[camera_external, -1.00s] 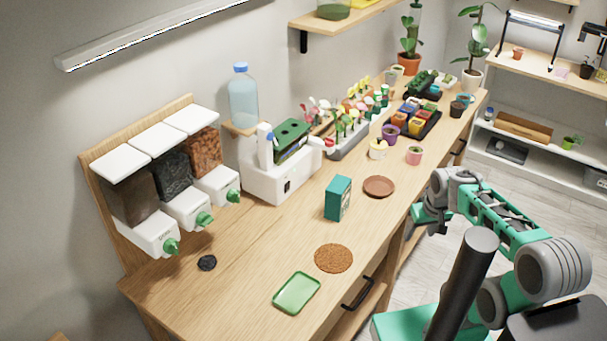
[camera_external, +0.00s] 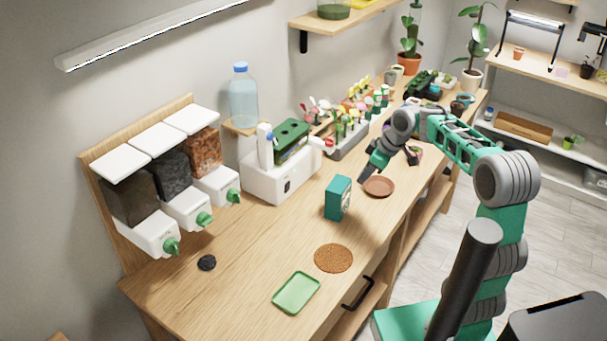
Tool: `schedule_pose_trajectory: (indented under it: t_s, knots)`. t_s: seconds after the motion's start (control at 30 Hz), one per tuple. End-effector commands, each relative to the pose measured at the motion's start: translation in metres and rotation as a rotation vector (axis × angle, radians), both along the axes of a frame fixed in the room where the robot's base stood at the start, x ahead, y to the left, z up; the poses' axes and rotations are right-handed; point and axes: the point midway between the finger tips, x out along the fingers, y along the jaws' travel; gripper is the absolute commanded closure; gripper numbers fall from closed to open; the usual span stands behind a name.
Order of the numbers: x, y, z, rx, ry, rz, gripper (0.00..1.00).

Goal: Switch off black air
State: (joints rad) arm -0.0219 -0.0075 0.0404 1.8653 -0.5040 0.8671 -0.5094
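No part marked as "black air" can be made out. A white machine (camera_external: 262,180) with a green slotted top stands on the bench against the wall, with a small black switch (camera_external: 287,187) on its front. The switch's position is too small to read. My gripper (camera_external: 378,166) points down over the bench beside the brown saucer, to the right of the machine and apart from it. It is small and partly hidden by my wrist, so its finger opening is unclear. No held object shows.
A teal box (camera_external: 338,198) stands between the machine and the brown saucer (camera_external: 379,187). Dispensers (camera_external: 150,238) with green knobs stand at left. A brown round mat (camera_external: 334,258) and green tray (camera_external: 296,293) lie in front. Flowers and pots crowd the bench behind my gripper.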

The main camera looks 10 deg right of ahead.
Motion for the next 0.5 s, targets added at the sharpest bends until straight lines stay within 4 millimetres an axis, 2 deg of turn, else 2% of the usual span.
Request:
schedule_pose_trajectory:
  t_s: [0.03, 0.1, 0.2, 0.33, 0.5]
  knots:
    - [0.021, 0.015, 0.003, 0.006, -0.025, 0.117, 0.93]
    - [0.046, 0.036, 0.006, 0.014, -0.078, 0.292, 0.99]
    - [0.076, 0.064, 0.004, 0.03, -0.161, 0.542, 1.0]
    - [0.102, 0.094, -0.005, 0.051, -0.277, 0.84, 1.0]
    - [0.115, 0.115, -0.019, 0.072, -0.388, 1.086, 1.0]
